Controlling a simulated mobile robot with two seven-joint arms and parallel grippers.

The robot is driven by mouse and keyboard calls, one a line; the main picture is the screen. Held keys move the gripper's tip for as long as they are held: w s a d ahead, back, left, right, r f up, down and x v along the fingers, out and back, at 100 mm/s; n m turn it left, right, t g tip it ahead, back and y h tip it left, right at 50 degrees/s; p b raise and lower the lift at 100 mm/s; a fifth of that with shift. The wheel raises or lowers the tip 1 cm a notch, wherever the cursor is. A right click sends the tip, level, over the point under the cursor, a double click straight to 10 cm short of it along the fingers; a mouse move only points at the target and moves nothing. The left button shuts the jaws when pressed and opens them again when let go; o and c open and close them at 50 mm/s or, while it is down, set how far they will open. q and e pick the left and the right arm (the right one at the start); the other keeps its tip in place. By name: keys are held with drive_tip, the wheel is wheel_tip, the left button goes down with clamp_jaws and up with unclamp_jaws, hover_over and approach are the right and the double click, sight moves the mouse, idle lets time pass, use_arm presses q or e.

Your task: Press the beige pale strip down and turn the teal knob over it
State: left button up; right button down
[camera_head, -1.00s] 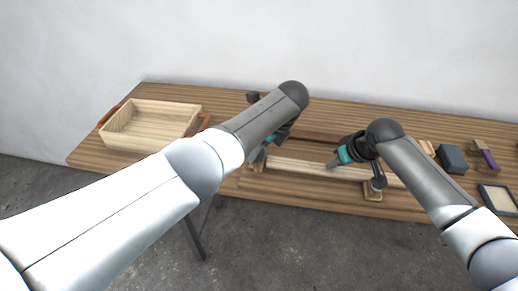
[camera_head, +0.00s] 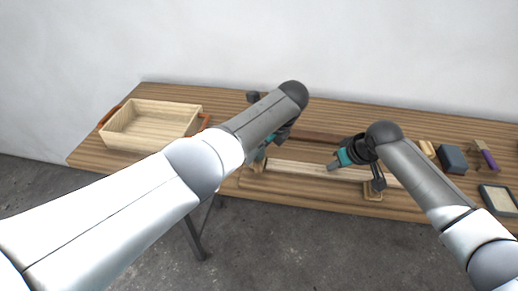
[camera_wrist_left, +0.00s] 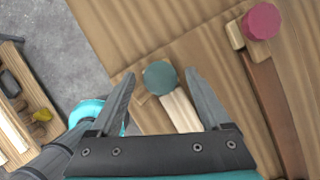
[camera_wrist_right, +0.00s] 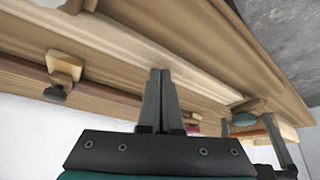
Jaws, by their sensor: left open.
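The beige pale strip (camera_head: 300,170) lies along the front of the plywood piece on the table. It also shows in the left wrist view (camera_wrist_left: 181,111) and the right wrist view (camera_wrist_right: 120,45). The teal knob (camera_wrist_left: 160,77) sits near the strip's end, between the fingertips of my open left gripper (camera_wrist_left: 165,80); I cannot tell whether they touch it. In the head view my left arm mostly hides this knob. My right gripper (camera_wrist_right: 160,72) is shut, with its fingertips at the strip, apparently touching it.
A magenta knob (camera_wrist_left: 262,20) stands by a dark brown strip (camera_wrist_left: 275,110) beside the pale one. A wooden tray (camera_head: 150,138) is at the left of the table. A dark block (camera_head: 452,158), a purple-handled tool (camera_head: 487,158) and a framed pad (camera_head: 498,199) lie at the right.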

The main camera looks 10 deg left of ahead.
use_arm(q)
drive_tip(key=shift+s+m+t, duration=0.1)
drive_tip(key=shift+m+t, duration=0.4)
drive_tip(key=shift+m, duration=1)
drive_tip(key=shift+a+m+t+h, duration=0.1)
drive_tip(key=shift+m+t+h, duration=0.4)
drive_tip(key=shift+m, duration=0.9)
drive_tip(key=shift+a+m+h, duration=0.1)
drive_tip(key=shift+m+h, duration=0.3)
drive_tip(key=shift+m, duration=0.4)
drive_tip(key=shift+s+m, duration=0.1)
drive_tip(key=shift+m, duration=0.6)
